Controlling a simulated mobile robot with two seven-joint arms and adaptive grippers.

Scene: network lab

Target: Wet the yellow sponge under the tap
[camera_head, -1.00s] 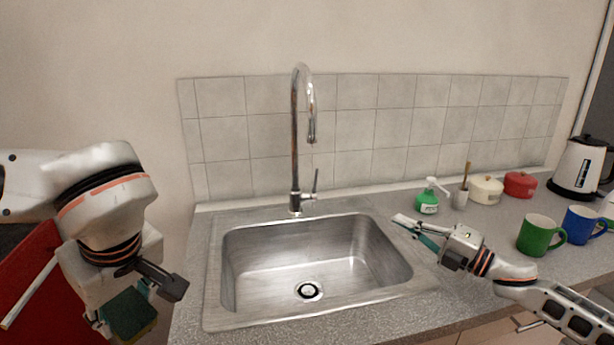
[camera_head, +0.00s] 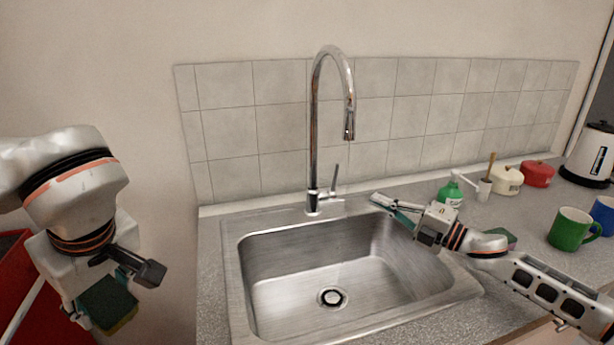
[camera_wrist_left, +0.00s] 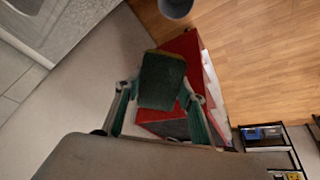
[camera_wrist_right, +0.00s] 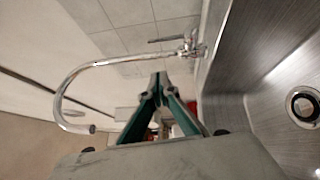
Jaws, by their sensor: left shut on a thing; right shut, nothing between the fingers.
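The sponge (camera_head: 108,303), dark green on its broad face with a thin yellow side, is held in my left gripper (camera_head: 112,285) at the far left, outside the sink. In the left wrist view the sponge (camera_wrist_left: 162,80) sits between the fingertips. The chrome tap (camera_head: 314,130) stands behind the sink, its spout curving right. Its lever (camera_head: 335,178) points up beside the base; no water shows. My right gripper (camera_head: 385,203) is shut and empty over the sink's back right corner, right of the lever and apart from it. The right wrist view also shows the tap (camera_wrist_right: 70,85).
The steel sink (camera_head: 290,290) is empty. Right of it stand a green soap bottle (camera_head: 450,194), a red pot (camera_head: 537,174), a green mug (camera_head: 570,230) and a kettle (camera_head: 590,155). A small green item (camera_head: 503,236) is partly hidden by my right arm. A red cabinet (camera_wrist_left: 180,45) is below the sponge.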

